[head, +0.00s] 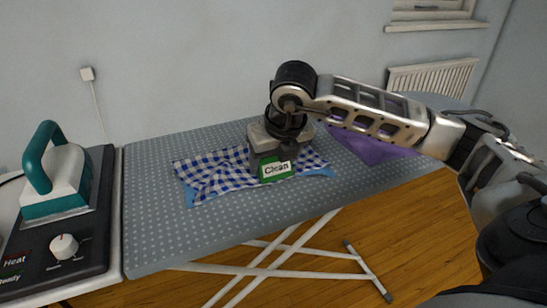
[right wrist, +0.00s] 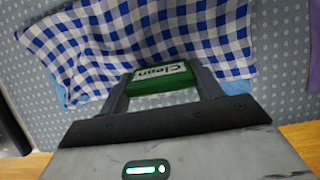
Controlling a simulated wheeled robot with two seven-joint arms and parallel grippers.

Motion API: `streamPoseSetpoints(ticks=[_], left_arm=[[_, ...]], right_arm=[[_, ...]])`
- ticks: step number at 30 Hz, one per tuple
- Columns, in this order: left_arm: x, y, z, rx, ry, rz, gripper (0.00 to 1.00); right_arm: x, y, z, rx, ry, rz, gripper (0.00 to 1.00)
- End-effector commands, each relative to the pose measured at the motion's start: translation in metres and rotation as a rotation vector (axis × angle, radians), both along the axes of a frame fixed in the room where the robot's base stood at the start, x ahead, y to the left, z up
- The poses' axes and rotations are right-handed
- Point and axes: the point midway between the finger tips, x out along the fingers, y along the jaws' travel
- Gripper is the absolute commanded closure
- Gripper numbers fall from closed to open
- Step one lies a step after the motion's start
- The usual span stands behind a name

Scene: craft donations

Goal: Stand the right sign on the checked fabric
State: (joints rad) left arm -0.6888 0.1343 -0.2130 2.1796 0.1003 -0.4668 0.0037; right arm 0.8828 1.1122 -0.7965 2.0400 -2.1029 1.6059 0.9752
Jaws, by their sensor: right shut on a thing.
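The green sign (head: 274,174) carries a white label reading "Clean". My right gripper (head: 268,165) is shut on it, over the front part of the blue-and-white checked fabric (head: 205,172). In the right wrist view the sign (right wrist: 160,80) sits between the two fingers (right wrist: 160,88), with the checked fabric (right wrist: 205,35) behind it. I cannot tell whether the sign's base touches the cloth. The fabric lies rumpled on the ironing board, with a light blue edge showing. My left gripper is not in view.
The dotted grey ironing board (head: 150,225) has bare room left of the fabric. A purple cloth (head: 372,150) lies at the right, partly behind my arm. A teal iron (head: 55,175) stands on a dark base with a knob (head: 64,247) at the left.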

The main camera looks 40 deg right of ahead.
Motion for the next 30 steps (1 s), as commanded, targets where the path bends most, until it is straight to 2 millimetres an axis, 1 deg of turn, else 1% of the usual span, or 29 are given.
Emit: streamPoseSetpoints(ticks=[8, 17, 18, 20, 21, 27, 30], left_arm=[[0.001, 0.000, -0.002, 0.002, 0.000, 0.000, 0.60], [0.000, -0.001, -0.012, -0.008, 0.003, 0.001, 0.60], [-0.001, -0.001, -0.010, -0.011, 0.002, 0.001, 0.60], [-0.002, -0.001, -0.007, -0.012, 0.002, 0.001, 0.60], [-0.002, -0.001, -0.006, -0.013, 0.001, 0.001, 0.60], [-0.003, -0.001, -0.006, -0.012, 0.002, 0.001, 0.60], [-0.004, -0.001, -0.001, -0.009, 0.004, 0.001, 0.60]], right_arm=[[0.000, 0.000, -0.003, 0.000, -0.001, -0.001, 0.57], [0.000, 0.000, -0.014, 0.000, 0.003, 0.000, 0.57], [-0.001, 0.000, -0.015, -0.001, 0.005, -0.001, 0.32], [-0.001, 0.000, -0.013, -0.001, 0.006, -0.001, 0.15], [-0.001, 0.000, -0.013, -0.001, 0.006, -0.001, 0.13], [-0.001, 0.001, -0.013, 0.000, 0.006, 0.001, 0.13], [-0.001, 0.001, -0.008, 0.001, 0.006, 0.001, 0.13]])
